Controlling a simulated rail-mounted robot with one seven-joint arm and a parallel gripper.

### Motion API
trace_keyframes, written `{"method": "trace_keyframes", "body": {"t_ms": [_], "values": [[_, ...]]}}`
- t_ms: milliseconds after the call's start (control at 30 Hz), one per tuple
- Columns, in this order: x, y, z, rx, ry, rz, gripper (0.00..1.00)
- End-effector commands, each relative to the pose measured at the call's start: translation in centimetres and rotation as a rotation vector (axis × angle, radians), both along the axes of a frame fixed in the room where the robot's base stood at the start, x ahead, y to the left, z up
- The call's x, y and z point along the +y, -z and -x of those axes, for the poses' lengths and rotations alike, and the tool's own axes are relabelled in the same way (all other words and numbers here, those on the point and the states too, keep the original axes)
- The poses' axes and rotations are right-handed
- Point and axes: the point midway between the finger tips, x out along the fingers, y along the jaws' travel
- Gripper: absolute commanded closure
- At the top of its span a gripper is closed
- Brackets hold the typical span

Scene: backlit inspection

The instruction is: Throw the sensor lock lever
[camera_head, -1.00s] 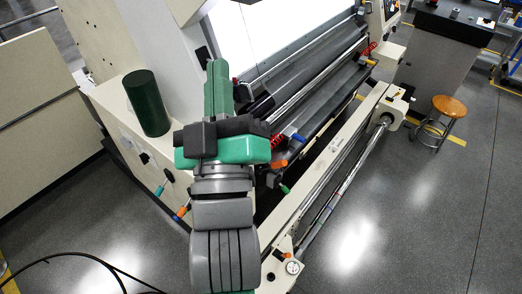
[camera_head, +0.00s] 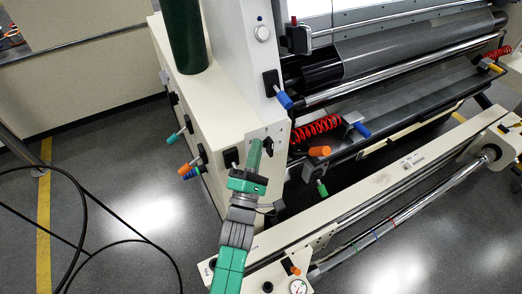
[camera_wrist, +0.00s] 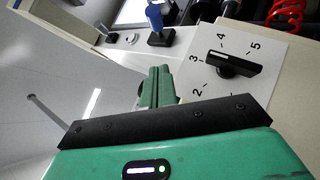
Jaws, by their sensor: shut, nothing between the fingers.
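I cannot tell which lever is the sensor lock lever; no label naming it is readable. A blue-handled lever (camera_head: 280,92) sits on the cream machine post, above and right of my gripper (camera_head: 255,146). A blue handle also shows in the wrist view (camera_wrist: 154,18) on a black base beyond the fingertips. My gripper, in the wrist view (camera_wrist: 158,75), is shut and empty, close to the machine's front panel. Beside it is a black rotary knob (camera_wrist: 233,64) on a white numbered plate. Teal (camera_head: 175,137) and orange (camera_head: 190,166) handled levers stand on the panel's left side.
Right of my gripper are an orange-handled lever (camera_head: 318,151), a green-handled lever (camera_head: 321,188) and another blue-handled one (camera_head: 357,128). A red coiled hose (camera_head: 316,127) hangs there. A dark green cylinder (camera_head: 186,35) stands on the cabinet. The floor at left is open, with black cables.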

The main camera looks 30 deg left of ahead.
Motion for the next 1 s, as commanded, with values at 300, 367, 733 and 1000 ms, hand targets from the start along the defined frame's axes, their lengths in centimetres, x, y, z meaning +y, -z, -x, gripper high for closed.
{"method": "trace_keyframes", "body": {"t_ms": [300,367,733,1000], "values": [[0.8,-3.3,-5.9,-0.002,0.004,0.001,1.00],[0.1,-3.8,-6.5,-0.002,0.004,0.001,1.00],[-1.0,-5.2,-7.9,0.001,0.000,0.000,1.00],[-0.9,-5.3,-7.8,0.002,-0.001,0.002,1.00]]}}
